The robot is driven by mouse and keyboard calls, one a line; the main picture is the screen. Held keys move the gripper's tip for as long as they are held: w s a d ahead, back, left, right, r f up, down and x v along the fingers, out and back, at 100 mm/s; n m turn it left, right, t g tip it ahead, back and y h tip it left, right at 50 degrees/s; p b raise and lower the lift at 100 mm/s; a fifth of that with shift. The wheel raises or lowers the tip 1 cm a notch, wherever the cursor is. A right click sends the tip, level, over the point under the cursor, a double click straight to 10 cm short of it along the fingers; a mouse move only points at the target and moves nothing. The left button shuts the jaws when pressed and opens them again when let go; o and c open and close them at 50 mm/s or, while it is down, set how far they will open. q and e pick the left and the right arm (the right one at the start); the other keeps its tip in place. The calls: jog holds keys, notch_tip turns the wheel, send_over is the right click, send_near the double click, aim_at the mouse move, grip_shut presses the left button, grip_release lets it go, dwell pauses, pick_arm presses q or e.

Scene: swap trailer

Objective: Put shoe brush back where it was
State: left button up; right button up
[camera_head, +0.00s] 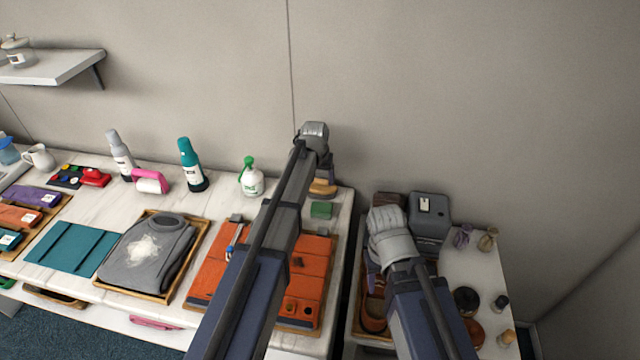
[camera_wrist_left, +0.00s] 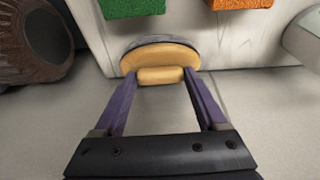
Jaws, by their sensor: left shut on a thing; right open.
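The shoe brush (camera_head: 323,188) has a tan wooden body and shows at the right back of the marble counter, close to the wall. My left gripper (camera_head: 325,174) is shut on the brush, and its arm hides part of it. The left wrist view shows the brush (camera_wrist_left: 160,57) with its tan knob between the purple fingers of the left gripper (camera_wrist_left: 162,76). I cannot tell whether the brush touches the counter. My right gripper (camera_head: 373,262) is open, low over the left part of the side table; its wrist hides most of it.
A green block (camera_head: 321,210) and an orange leather piece (camera_head: 312,270) lie in front of the brush. A spray bottle (camera_head: 252,178) stands to the left. The side table (camera_head: 480,270) holds a dark box (camera_head: 430,222), round tins and small bottles. A gap separates both tables.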

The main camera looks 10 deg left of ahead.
pick_arm(q)
jog(key=shift+r, duration=0.1)
jog(key=shift+f, duration=0.25)
jog(key=o, duration=1.5)
jog(key=shift+r, duration=0.1)
jog(key=shift+o, duration=0.2)
jog(key=shift+r, duration=0.1)
jog(key=p+v, duration=1.2)
jog(key=s+d+m+g, duration=0.1)
jog(key=s+d, duration=0.2)
jog(key=s, duration=0.6)
jog(key=s+d+m+g+y, duration=0.1)
jog(key=s+d, duration=0.2)
jog(key=s, duration=0.7)
jog(key=s+d+m+g, duration=0.1)
jog(key=s+d+m, duration=0.1)
jog(key=s, duration=0.8)
jog(key=shift+d+f+g+y, duration=0.3)
jog(key=shift+d+f, duration=0.05)
jog(key=shift+d, duration=0.4)
